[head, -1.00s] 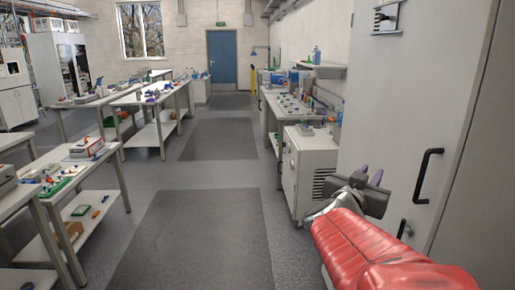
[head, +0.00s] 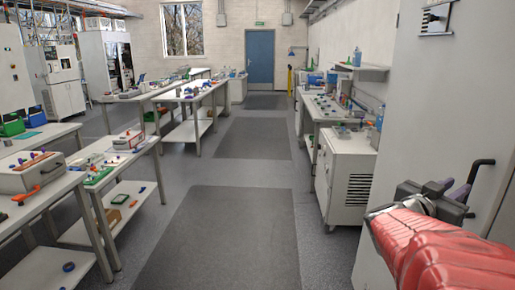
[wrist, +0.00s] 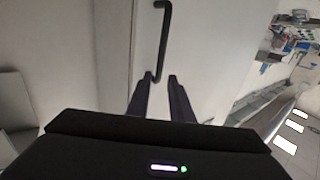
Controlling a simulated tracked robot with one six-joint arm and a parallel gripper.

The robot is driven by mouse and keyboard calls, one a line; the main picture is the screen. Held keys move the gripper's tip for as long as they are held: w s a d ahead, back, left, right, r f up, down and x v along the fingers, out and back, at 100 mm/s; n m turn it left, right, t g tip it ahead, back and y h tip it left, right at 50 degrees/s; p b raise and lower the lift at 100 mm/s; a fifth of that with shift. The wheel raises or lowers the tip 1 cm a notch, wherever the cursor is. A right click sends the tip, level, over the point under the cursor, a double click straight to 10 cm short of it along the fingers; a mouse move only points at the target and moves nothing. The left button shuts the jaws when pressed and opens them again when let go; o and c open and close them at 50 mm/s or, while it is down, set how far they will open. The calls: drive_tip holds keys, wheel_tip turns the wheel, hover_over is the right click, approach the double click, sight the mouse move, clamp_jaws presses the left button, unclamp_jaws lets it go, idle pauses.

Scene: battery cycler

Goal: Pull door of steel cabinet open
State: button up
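The tall light-grey steel cabinet stands at the right edge of the head view, its door (head: 430,115) looking closed. Its black bar handle (head: 481,172) is partly hidden behind my gripper (head: 455,189). In the wrist view the handle (wrist: 163,36) runs upright on the pale door (wrist: 212,55). My gripper (wrist: 161,80) is open, with its two dark purple fingers apart. The handle's lower end shows between the fingertips, closer to the left one. I cannot tell whether they touch it. My red-sleeved arm hides the lower part of the door.
A low white cabinet (head: 343,180) with a vent stands just beyond the steel cabinet, beside a workbench (head: 320,112). Several benches with parts line the left side. The aisle floor with dark mats (head: 215,235) is clear up to the blue door (head: 260,56).

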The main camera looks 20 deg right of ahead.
sight(471, 177)
drive_tip(key=d, duration=0.3)
drive_tip(key=w+d, duration=0.1)
drive_tip(key=d, duration=0.7)
drive_tip(key=shift+w, duration=0.15)
drive_tip(key=shift+c, duration=0.6)
drive_tip(key=shift+a, duration=0.1)
clamp_jaws()
